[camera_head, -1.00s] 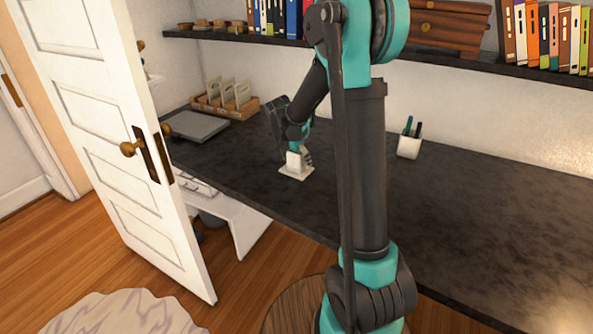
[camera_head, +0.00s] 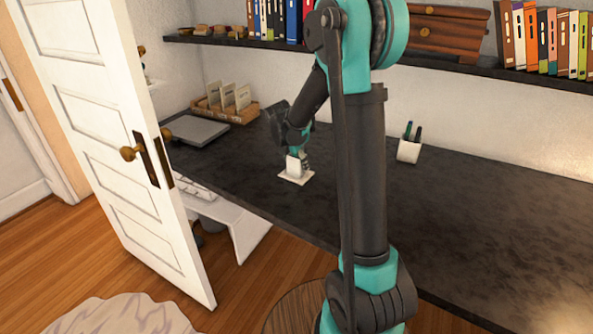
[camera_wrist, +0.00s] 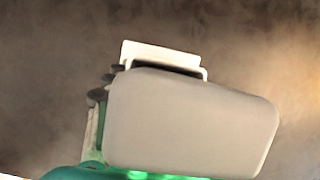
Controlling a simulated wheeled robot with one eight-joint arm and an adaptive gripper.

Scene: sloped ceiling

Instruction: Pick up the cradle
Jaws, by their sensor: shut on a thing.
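The cradle (camera_head: 296,178) is a small white piece with a flat square base and an upright part, at the middle of the dark desk. My gripper (camera_head: 303,161) reaches down to it from above and is shut on its upright part. In the wrist view a large pale rounded plate, seemingly the cradle (camera_wrist: 190,122), fills the lower middle, with a white edge behind it. Dark finger parts of my gripper (camera_wrist: 100,98) show at its left. Much of the grip is hidden. I cannot tell whether the base touches the desk.
A white pen cup (camera_head: 409,151) stands farther right. A grey laptop-like slab (camera_head: 197,132) and a wooden file box (camera_head: 228,112) are at left. A shelf with books (camera_head: 545,40) hangs above. An open white door (camera_head: 110,130) stands left.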

